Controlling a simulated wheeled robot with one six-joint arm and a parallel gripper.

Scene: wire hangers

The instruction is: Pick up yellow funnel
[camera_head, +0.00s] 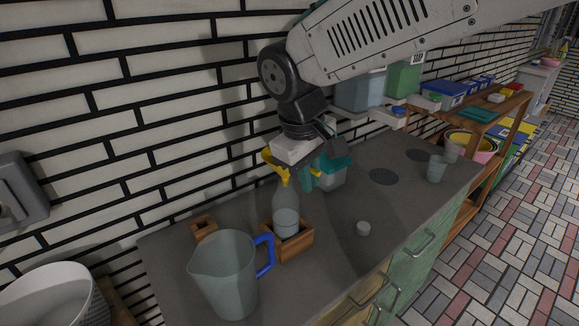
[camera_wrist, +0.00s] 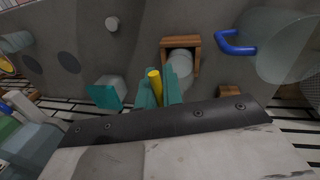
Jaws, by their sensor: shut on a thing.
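My gripper (camera_head: 305,177) has teal fingers, which also show in the wrist view (camera_wrist: 157,88). It is shut on the yellow funnel (camera_head: 279,165), just above the clear bottle (camera_head: 286,209). In the wrist view, part of the funnel (camera_wrist: 154,84) shows as a yellow piece between the fingers; the rest is hidden. In the head view, the funnel's lower end is at the bottle's mouth. I cannot tell whether it is inside the neck. The bottle stands upright in a wooden box (camera_head: 297,244).
A clear pitcher (camera_head: 224,275) with a blue handle stands left of the box. A small wooden block (camera_head: 203,229) is behind it. A teal-lidded container (camera_head: 331,176) is close to my gripper. A brick wall is behind. The counter's right front is mostly clear.

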